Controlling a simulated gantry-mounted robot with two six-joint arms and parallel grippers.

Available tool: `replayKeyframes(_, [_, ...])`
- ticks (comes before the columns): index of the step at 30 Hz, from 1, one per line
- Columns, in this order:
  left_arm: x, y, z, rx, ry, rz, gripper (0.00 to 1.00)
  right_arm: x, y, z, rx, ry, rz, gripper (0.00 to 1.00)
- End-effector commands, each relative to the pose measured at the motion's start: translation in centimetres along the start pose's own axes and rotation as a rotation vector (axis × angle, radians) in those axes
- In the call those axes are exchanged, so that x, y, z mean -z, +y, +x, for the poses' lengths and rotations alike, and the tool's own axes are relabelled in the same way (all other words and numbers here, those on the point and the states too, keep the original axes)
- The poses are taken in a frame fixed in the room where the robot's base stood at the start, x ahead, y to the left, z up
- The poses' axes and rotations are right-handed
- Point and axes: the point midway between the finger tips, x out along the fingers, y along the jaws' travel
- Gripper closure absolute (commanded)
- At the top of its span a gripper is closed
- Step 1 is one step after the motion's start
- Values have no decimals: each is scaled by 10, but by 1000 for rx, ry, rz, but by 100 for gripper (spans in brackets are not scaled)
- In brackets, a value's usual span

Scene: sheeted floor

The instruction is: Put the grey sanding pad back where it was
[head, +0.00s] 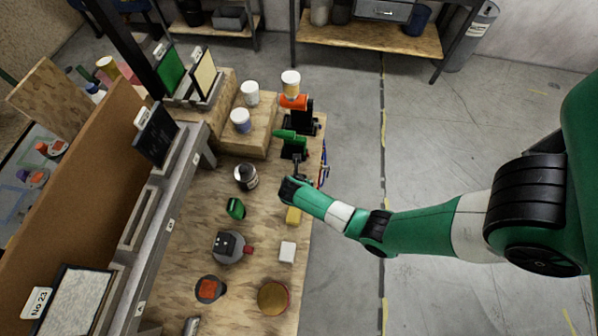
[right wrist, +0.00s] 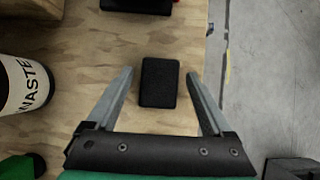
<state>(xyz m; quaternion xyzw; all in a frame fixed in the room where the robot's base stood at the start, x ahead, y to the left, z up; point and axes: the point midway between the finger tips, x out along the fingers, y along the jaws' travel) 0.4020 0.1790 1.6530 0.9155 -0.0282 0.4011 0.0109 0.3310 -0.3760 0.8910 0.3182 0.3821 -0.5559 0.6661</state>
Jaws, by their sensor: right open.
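A dark grey, nearly black rectangular pad (right wrist: 159,95) lies flat on the plywood bench top (right wrist: 75,75) in the right wrist view. My right gripper (right wrist: 160,73) is open, with one finger on each side of the pad and a gap to both sides. Whether the fingers are at the pad's height cannot be told. In the head view my right gripper (head: 301,172) reaches in over the bench's right edge and largely hides the pad. My left gripper is not in view.
A WASTE can (head: 246,177) stands left of my right gripper. A slotted rack (head: 160,225) with framed panels runs along the left.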

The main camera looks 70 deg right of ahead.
Motion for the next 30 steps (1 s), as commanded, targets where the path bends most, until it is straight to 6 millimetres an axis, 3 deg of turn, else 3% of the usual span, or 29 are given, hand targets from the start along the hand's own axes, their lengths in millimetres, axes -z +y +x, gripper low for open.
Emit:
replayKeyframes(5, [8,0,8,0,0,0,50,-2,1,-21,-3,-1,-1,15])
replayKeyframes(12, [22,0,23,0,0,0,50,-3,1,-80,-5,-1,-2,15])
replayKeyframes(18, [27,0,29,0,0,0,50,-1,1,-114,-2,0,-1,15])
replayKeyframes(30, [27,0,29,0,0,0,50,0,0,-121,1,0,0,15])
